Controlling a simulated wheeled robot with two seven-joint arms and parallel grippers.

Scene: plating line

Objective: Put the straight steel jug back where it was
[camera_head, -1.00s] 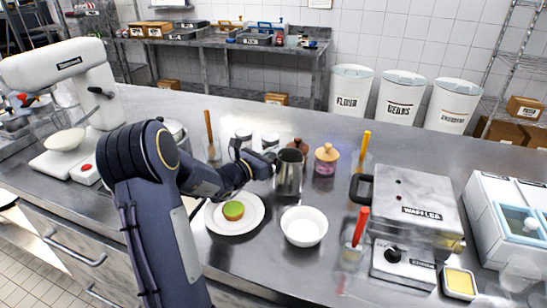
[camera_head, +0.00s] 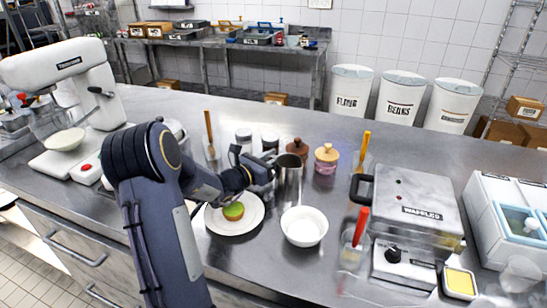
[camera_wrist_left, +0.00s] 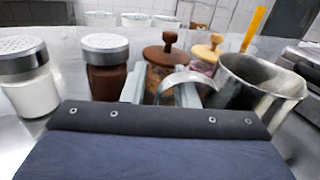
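The straight steel jug (camera_head: 290,178) is upright at the middle of the counter, behind the white bowl; it looks to stand on the steel top. In the left wrist view the jug (camera_wrist_left: 258,92) is at the right, its curved handle pointing toward my fingers. My left gripper (camera_head: 270,166) is at the jug's left side. In the left wrist view the fingers of my left gripper (camera_wrist_left: 162,92) are apart, with the handle's end in the gap between them. My right gripper is not in view.
A plate (camera_head: 250,219) with a green-topped cake and a white bowl (camera_head: 304,226) are in front. Shakers (camera_wrist_left: 105,65), a brown-lidded jar (camera_wrist_left: 165,62) and a pink jar (camera_head: 326,158) stand close behind. A waffle maker (camera_head: 415,205) is at right.

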